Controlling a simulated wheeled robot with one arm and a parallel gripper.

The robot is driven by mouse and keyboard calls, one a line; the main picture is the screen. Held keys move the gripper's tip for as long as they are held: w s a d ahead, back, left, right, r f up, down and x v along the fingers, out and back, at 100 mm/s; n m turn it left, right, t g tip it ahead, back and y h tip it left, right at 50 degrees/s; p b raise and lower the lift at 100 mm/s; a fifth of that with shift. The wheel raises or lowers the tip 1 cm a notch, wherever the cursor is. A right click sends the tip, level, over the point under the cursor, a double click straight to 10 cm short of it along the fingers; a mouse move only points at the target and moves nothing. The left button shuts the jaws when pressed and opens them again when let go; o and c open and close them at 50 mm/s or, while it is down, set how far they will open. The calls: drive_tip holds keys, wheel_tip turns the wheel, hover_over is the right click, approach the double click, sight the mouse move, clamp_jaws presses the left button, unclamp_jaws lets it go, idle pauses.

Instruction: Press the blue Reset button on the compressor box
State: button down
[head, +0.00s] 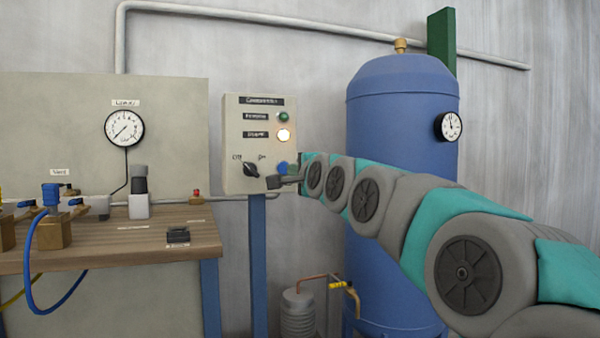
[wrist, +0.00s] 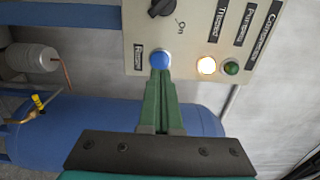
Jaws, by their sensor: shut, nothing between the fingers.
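The compressor box (head: 233,150) is a cream panel on a blue post, with a black rotary switch (head: 251,170), a green lamp (head: 284,117) and a lit lamp (head: 283,135). In the wrist view the Reset button (wrist: 160,59) shows just beyond the tips of my shut, empty gripper (wrist: 159,74). The fingertips line up with the button's near edge. I cannot tell whether they touch it.
A blue tank (head: 400,190) with a gauge (head: 448,126) stands right of the box, behind my arm. A wooden bench (head: 110,240) with fittings stands at left. A small grey cylinder (head: 299,312) and copper pipe are below.

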sight(284, 168)
drive_tip(key=shift+x, duration=2.25)
drive_tip(key=shift+w+a+r+p, duration=0.15)
drive_tip(key=shift+w+a+p, duration=0.05)
drive_tip(key=shift+w+p, duration=0.35)
drive_tip(key=shift+w, duration=0.1)
drive_tip(key=shift+s+d, duration=0.1)
drive_tip(key=shift+s, duration=0.1)
drive_tip(key=v, duration=1.4)
drive_tip(key=shift+r+b, duration=0.2)
drive_tip(key=shift+b, duration=0.25)
